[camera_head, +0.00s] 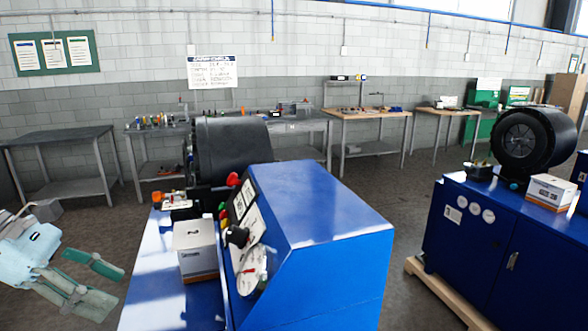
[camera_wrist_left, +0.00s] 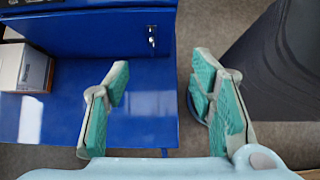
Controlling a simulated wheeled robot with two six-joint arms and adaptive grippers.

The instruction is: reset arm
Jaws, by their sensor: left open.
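My left gripper (camera_head: 108,285) is at the lower left of the head view, with its green-padded fingers spread apart and nothing between them. It stands left of the blue crimper machine (camera_head: 318,240), clear of the machine's blue base shelf. In the left wrist view, the open gripper (camera_wrist_left: 160,78) is seen from behind its fingers, with the blue shelf (camera_wrist_left: 150,120) beyond them. My right gripper is in neither view.
A white box (camera_head: 196,250) sits on the machine's shelf and also shows in the left wrist view (camera_wrist_left: 24,68). A second blue machine (camera_head: 500,240) stands at right on a wooden pallet. Grey table (camera_head: 60,137) and workbenches line the back wall. Open floor lies at left.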

